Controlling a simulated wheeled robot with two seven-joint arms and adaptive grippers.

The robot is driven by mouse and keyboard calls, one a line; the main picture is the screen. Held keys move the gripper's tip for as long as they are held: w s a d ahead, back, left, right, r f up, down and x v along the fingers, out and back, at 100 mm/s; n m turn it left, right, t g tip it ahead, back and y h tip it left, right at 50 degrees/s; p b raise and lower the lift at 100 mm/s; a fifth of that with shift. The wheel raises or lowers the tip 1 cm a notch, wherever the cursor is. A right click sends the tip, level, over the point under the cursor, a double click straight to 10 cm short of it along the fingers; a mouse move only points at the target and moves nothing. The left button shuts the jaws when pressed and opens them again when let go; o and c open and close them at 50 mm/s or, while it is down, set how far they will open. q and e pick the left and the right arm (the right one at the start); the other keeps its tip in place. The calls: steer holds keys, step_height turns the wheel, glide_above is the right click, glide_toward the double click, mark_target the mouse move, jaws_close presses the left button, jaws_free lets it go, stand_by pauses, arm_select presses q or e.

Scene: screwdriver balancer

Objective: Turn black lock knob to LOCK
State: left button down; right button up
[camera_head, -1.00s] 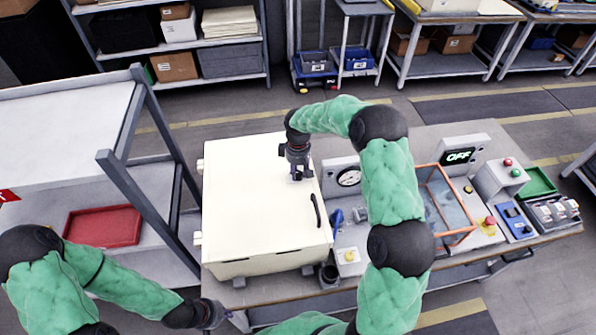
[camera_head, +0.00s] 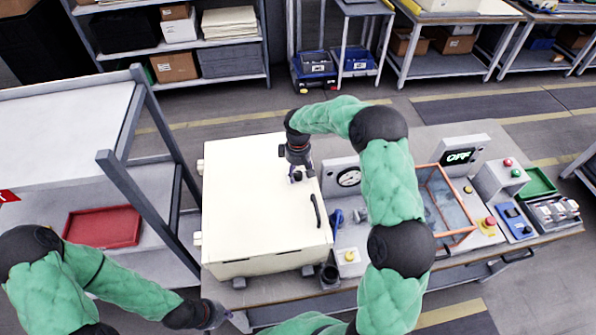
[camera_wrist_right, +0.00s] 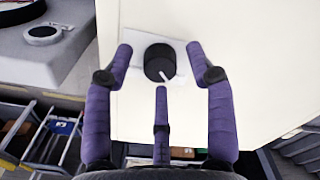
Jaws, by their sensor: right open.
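The black lock knob (camera_wrist_right: 157,60) sits on a pale square plate on the cream cabinet (camera_head: 250,215). A white pointer mark on it points down and slightly right in the right wrist view. My right gripper (camera_wrist_right: 160,72) is open, with two purple fingers on either side of the knob and a third below it. Gaps show between the fingers and the knob. In the head view, my right gripper (camera_head: 297,172) is over the cabinet's top face; the knob is hard to make out there. No lock lettering is readable. My left gripper (camera_head: 236,318) is low at the table's front edge, its fingers unclear.
A black handle (camera_head: 318,211) is on the cabinet's right side. A gauge (camera_head: 348,178), an orange-framed clear box (camera_head: 443,207) and an OFF display (camera_head: 459,157) stand to the right. A shelf cart with a red tray (camera_head: 103,226) stands left.

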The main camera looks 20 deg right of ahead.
mark_target(298, 174)
steer(key=shift+r, duration=0.1)
step_height(298, 174, up, 12)
stand_by(0.5)
steer(key=shift+f, duration=0.2)
